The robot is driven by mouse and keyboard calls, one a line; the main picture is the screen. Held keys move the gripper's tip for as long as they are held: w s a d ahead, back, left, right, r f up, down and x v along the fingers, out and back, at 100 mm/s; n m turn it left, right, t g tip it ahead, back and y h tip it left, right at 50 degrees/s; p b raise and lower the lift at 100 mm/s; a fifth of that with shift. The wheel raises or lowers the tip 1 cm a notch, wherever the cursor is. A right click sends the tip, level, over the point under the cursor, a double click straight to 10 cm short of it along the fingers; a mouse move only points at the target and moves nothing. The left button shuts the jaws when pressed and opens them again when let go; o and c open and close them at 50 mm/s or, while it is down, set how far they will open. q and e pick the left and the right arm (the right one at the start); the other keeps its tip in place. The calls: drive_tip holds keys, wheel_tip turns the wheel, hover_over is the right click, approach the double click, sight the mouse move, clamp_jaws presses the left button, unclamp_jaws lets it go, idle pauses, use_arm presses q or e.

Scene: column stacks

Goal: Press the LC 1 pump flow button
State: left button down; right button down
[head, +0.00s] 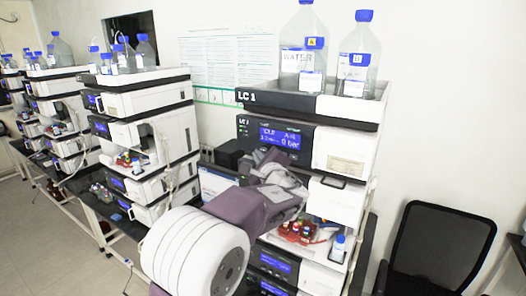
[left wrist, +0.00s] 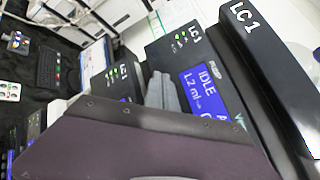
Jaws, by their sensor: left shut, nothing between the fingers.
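The LC 1 stack stands right of centre in the head view. Its pump module (head: 345,148) has a dark front panel with a lit blue display (head: 279,137) reading IDLE and 0 bar. In the left wrist view the display (left wrist: 207,92) shows IDLE and 1.2 ml, with small green marks (left wrist: 186,38) on the panel near the LC 1 label. My left gripper (head: 265,155) is shut and empty, in front of the pump panel just below the display. Its fingers also show in the left wrist view (left wrist: 161,92). I cannot tell whether they touch the panel. I cannot make out the flow button.
Solvent bottles (head: 359,62) with blue caps stand in the top tray (head: 290,102). Red-capped vials (head: 299,231) sit in an open bay below. Another stack (head: 150,98) stands to the left. A black chair (head: 437,245) is at the right.

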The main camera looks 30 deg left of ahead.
use_arm(q)
drive_tip(key=shift+w, duration=0.35)
drive_tip(key=shift+w+d, duration=0.1)
drive_tip(key=shift+w, duration=0.3)
idle(0.7)
drive_tip(key=shift+s+b, duration=0.8)
drive_tip(key=shift+s, duration=0.1)
drive_tip(key=s+b, duration=0.2)
drive_tip(key=s, duration=0.1)
drive_tip(key=s+b, duration=0.1)
drive_tip(key=s, duration=0.1)
drive_tip(key=shift+a, duration=0.3)
